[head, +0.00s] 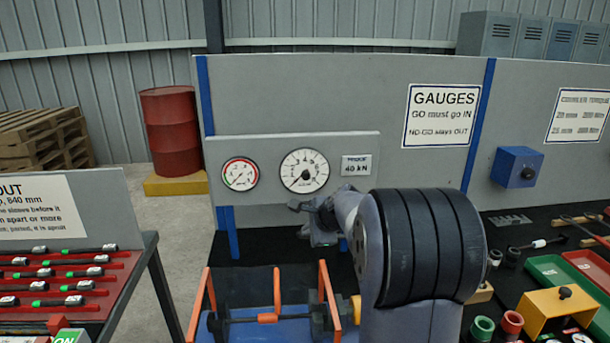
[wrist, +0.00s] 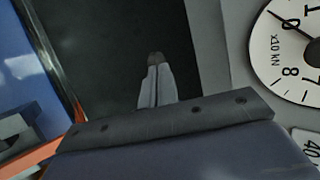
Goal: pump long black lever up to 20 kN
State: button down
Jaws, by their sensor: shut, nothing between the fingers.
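My gripper (head: 297,206) is shut and empty, held in front of the gauge board in the head view. In the wrist view its closed fingers (wrist: 155,82) point up over a black surface. The large white dial (head: 304,171) shows a thin needle pointing to the lower left, near the low end of its scale. Part of this dial, marked x10 kN, shows at the right of the wrist view (wrist: 292,52). I cannot make out the long black lever for certain; my arm covers much of the area below the board.
An orange-barred blue rig (head: 277,290) stands below, left of my arm. A red rack (head: 75,290) is at left; green and red trays (head: 560,272) are at right.

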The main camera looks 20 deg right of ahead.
jog(key=shift+a+f+b, duration=0.1)
jog(key=shift+f+b, duration=0.45)
jog(key=shift+f, duration=0.15)
jog(key=shift+f+b, duration=0.5)
jog(key=shift+f, duration=0.15)
notch_tip(320, 180, up, 9)
jog(key=d+p, duration=0.2)
jog(key=p, duration=0.5)
jog(key=shift+s+d+r+p, duration=0.2)
jog(key=shift+s+d+p, duration=0.05)
jog(key=shift+p, duration=0.05)
jog(key=shift+f, duration=0.1)
dwell(0.9)
